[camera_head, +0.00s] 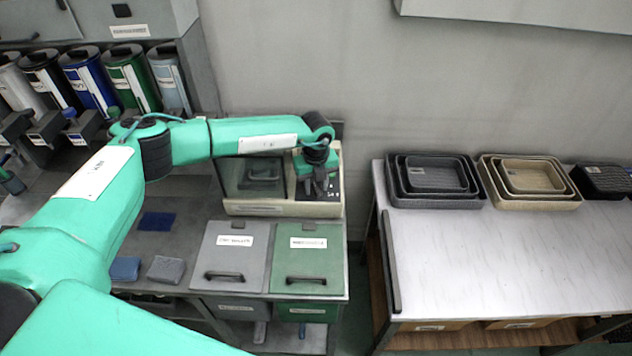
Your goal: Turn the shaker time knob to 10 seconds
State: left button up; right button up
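The shaker (240,208) is a beige box with a dark window (250,178), standing at the back of the left bench. Its dark control panel (335,186) is at its right end. My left arm reaches over from the left, and my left gripper (320,190) points down right in front of the panel. The gripper covers most of the panel, so the time knob and its setting are hidden. The fingers are small and dark here, and their opening cannot be made out. My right gripper is not in view.
Grey (234,250) and green (306,252) lidded bins sit in front of the shaker. Several paint cylinders (128,75) stand at the back left. A blue sponge (125,268) lies on the left bench. Nested trays (437,203) stand on the right table (480,260), whose front is clear.

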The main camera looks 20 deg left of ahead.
pick_arm(q)
grip_shut()
